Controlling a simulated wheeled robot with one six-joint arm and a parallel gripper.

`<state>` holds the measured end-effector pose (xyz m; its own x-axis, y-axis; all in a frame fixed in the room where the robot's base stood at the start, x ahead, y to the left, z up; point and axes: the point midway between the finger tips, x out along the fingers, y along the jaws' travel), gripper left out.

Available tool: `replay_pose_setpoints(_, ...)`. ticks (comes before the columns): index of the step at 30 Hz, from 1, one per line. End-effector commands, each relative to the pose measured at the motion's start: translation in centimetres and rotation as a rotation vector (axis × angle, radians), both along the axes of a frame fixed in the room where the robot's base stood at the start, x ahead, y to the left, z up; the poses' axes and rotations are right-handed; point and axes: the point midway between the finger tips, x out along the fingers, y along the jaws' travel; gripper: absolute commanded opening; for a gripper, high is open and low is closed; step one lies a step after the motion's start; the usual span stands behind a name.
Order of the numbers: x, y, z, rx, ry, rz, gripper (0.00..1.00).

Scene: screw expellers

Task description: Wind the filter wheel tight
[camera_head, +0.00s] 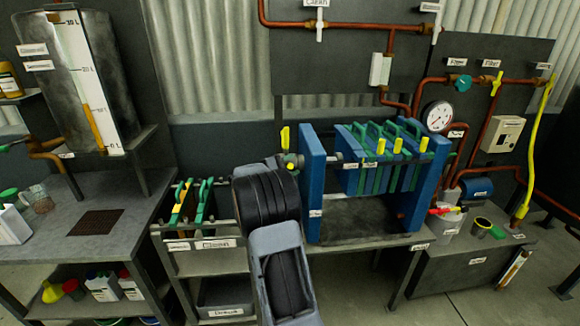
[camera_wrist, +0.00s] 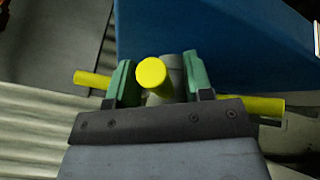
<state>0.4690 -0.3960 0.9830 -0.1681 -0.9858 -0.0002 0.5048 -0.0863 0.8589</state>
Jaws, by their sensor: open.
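The filter wheel has yellow spokes (camera_head: 285,138) and sits at the left end of the blue filter press (camera_head: 313,185). In the wrist view, one yellow spoke (camera_wrist: 152,73) points at the camera, with others sticking out left (camera_wrist: 92,78) and right (camera_wrist: 255,106). A grey shaft shows behind it. My gripper (camera_wrist: 158,78) has its green-padded fingers on either side of the near spoke; they look apart, and contact is unclear. In the head view my gripper (camera_head: 282,163) is at the wheel, and my arm hides part of it.
Green-handled plates (camera_head: 375,150) stand in the press. A rack (camera_head: 195,232) with more plates is left of my arm. A pressure gauge (camera_head: 437,116) and copper pipes are at the right. A tall tank (camera_head: 85,85) stands at the left, above a grey bench (camera_head: 50,240).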

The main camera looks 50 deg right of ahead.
Motion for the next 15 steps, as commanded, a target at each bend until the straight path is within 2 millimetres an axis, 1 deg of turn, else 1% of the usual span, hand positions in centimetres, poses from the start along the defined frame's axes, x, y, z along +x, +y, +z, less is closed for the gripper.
replay_pose_setpoints(5, 0.01, 0.01, -0.01, 0.000, 0.000, 0.000, 0.46)
replay_pose_setpoints(15, 0.01, 0.03, -0.01, 0.000, 0.000, 0.000, 0.14)
